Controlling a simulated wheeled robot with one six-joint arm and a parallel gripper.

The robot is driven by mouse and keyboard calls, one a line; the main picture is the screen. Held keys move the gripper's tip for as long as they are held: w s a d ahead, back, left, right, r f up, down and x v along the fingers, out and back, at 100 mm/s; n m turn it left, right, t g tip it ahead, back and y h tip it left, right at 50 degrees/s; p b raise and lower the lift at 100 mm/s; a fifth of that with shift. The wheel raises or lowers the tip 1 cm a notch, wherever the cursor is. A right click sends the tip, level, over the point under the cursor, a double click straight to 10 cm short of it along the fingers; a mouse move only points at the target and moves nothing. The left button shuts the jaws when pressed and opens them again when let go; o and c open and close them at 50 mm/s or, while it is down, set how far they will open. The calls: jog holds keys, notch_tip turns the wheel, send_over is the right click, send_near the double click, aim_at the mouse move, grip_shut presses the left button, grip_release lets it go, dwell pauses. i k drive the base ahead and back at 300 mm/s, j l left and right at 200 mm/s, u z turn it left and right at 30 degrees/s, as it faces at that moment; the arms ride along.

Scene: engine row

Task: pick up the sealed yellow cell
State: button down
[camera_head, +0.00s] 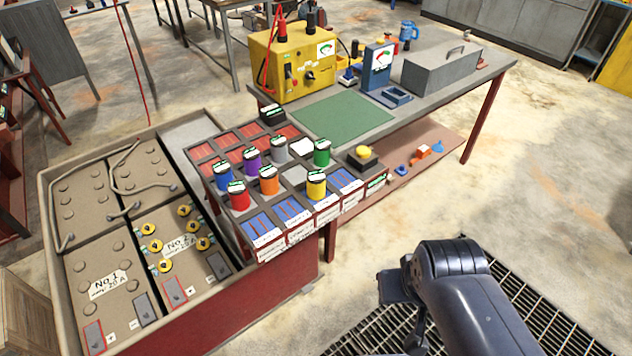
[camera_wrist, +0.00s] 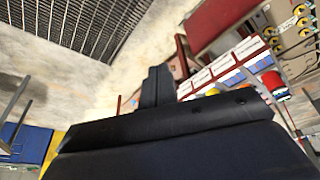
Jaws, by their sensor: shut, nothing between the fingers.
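The yellow cell (camera_head: 316,186) is a short upright cylinder with a dark, labelled top. It stands in the front part of a compartmented rack (camera_head: 327,214). An orange cell (camera_head: 268,182) is to its left and a green cell (camera_head: 322,154) is behind it. My gripper (camera_wrist: 156,82) shows in the wrist view with its dark fingers together and nothing between them. In the head view my arm is at lower right, clear of the rack and well to the right of the yellow cell; the fingertips are hard to make out there.
Red (camera_head: 240,197), blue (camera_head: 223,178), purple (camera_head: 251,161) and grey (camera_head: 279,150) cells share the rack. A yellow domed button (camera_head: 363,152) is right of it. A bench (camera_head: 440,112) with a yellow tester (camera_head: 291,62) stands behind. Open floor (camera_head: 520,190) lies right.

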aim_at(316, 178)
jog(key=i+j+u, duration=0.15)
jog(key=j, duration=0.3)
jog(key=i+j+u, duration=0.1)
jog(key=i+j, duration=0.25)
jog(key=i+j+u, duration=0.15)
jog(key=i+j, duration=0.15)
jog(key=j, duration=0.15)
